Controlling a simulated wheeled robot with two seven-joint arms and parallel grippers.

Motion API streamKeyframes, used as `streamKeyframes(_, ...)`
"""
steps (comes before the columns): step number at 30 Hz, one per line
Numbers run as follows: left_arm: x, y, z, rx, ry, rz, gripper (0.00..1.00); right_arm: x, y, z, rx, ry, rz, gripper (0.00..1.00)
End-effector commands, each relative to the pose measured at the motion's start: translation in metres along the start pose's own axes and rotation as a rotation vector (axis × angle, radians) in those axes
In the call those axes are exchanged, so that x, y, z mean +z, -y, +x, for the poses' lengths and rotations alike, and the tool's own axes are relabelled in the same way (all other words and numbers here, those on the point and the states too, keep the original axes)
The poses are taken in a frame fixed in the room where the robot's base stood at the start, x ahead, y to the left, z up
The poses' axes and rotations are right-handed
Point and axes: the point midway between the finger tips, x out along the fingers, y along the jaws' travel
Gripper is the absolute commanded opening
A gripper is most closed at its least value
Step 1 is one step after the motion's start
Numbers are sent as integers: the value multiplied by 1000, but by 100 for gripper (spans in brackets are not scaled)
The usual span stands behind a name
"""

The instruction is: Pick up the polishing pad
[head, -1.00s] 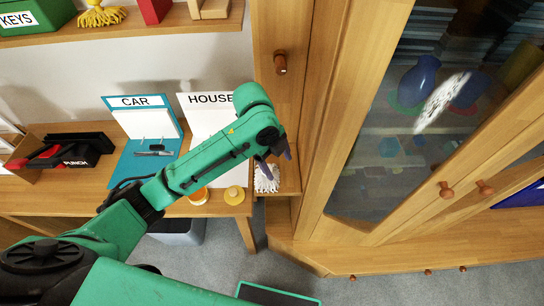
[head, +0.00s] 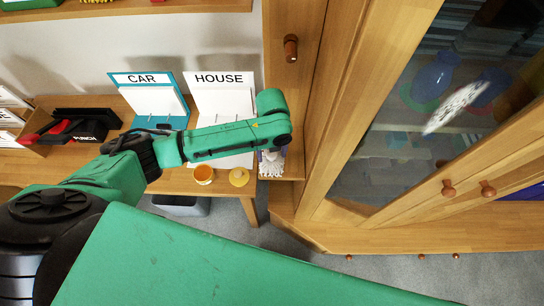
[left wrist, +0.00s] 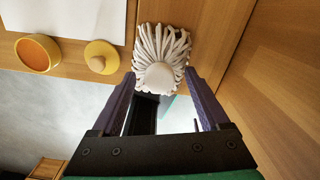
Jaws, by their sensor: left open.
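The polishing pad (left wrist: 158,47) is white, with thick stringy strands around a pale rounded knob. It lies on a narrow wooden shelf beside the cabinet. In the head view the pad (head: 271,167) shows just below the end of my left arm, partly hidden by it. My left gripper (left wrist: 160,74) is open, with its two purple fingers pointing at the pad and their tips to either side of the near knob end. I cannot tell whether they touch it. In the head view the left gripper (head: 272,153) is mostly hidden behind its wrist. My right gripper is not in view.
The cabinet's wooden side stands close to the right of the gripper. An orange-topped cup (head: 203,174) and a yellow knobbed lid (head: 239,177) are on the desk to the left. CAR (head: 150,97) and HOUSE (head: 219,96) folders stand behind the arm.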

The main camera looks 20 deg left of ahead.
Motion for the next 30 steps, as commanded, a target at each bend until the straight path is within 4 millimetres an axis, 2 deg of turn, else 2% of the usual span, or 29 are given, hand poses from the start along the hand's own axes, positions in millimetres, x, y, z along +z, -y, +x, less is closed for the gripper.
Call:
streamKeyframes(6,0,0,5,-1,0,1,78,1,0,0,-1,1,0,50)
streamKeyframes(7,0,0,5,-1,0,1,75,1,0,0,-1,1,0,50)
streamKeyframes(11,0,0,5,-1,0,0,25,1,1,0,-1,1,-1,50)
streamKeyframes(12,0,0,5,-1,0,0,10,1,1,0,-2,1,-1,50)
streamKeyframes(13,0,0,5,-1,0,0,0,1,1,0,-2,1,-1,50)
streamKeyframes(23,0,1,1,-3,1,0,0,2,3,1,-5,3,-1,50)
streamKeyframes(26,1,1,-8,-4,2,-1,0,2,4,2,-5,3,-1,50)
streamKeyframes(29,1,1,-29,-6,4,1,0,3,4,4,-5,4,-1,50)
streamKeyframes(30,1,2,-41,-8,5,1,0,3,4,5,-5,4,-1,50)
